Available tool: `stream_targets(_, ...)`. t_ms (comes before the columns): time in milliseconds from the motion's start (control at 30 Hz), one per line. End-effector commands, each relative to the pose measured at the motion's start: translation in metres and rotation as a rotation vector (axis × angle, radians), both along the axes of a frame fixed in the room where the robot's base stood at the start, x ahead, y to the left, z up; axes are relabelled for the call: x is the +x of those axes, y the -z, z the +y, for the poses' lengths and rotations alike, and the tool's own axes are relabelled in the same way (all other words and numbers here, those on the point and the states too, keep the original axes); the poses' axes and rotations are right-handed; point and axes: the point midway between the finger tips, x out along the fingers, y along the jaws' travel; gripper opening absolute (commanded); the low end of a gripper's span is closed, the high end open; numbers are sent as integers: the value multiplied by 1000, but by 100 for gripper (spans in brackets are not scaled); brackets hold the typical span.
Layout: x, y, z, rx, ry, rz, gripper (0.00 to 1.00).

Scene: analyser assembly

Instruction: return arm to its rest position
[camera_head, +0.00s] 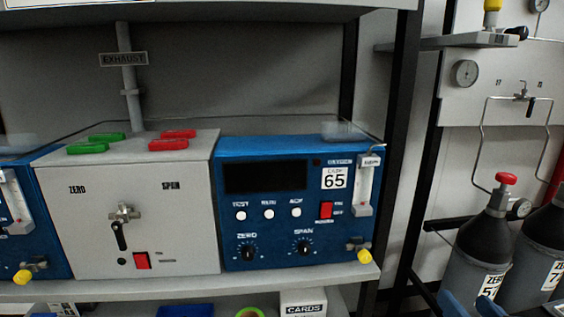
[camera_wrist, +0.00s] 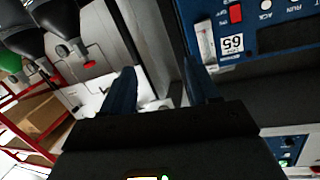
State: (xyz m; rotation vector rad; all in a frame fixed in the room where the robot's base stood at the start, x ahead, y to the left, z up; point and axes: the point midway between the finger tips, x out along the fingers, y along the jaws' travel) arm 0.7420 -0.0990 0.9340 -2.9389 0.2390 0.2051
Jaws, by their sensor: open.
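My gripper (camera_wrist: 160,88) is open, with its two dark blue fingers apart and nothing held between them in the wrist view. The tips of my gripper (camera_head: 470,304) show blue at the bottom right edge of the head view, in front of the gas cylinders. The rest of my arm is out of the head view. The blue analyser labelled 65 (camera_head: 298,253) stands on the shelf, left of my gripper. In the wrist view that analyser (camera_wrist: 268,35) appears upside down at the top right, apart from the fingers.
A grey ZERO/SPAN box (camera_head: 150,240) with red and green tags stands left of the analyser. A dark cylinder (camera_head: 484,245) with a red knob stands at right. A gauge panel (camera_head: 500,95) hangs behind. A black rack post (camera_head: 398,150) separates shelf and cylinders.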

Motion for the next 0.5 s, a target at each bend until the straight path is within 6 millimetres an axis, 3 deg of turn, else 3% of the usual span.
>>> stream_targets(33,-17,13,9,-3,-6,17,60)
stream_targets(200,-69,42,32,-25,-18,42,60)
stream_targets(500,-170,67,66,-74,-62,86,60)
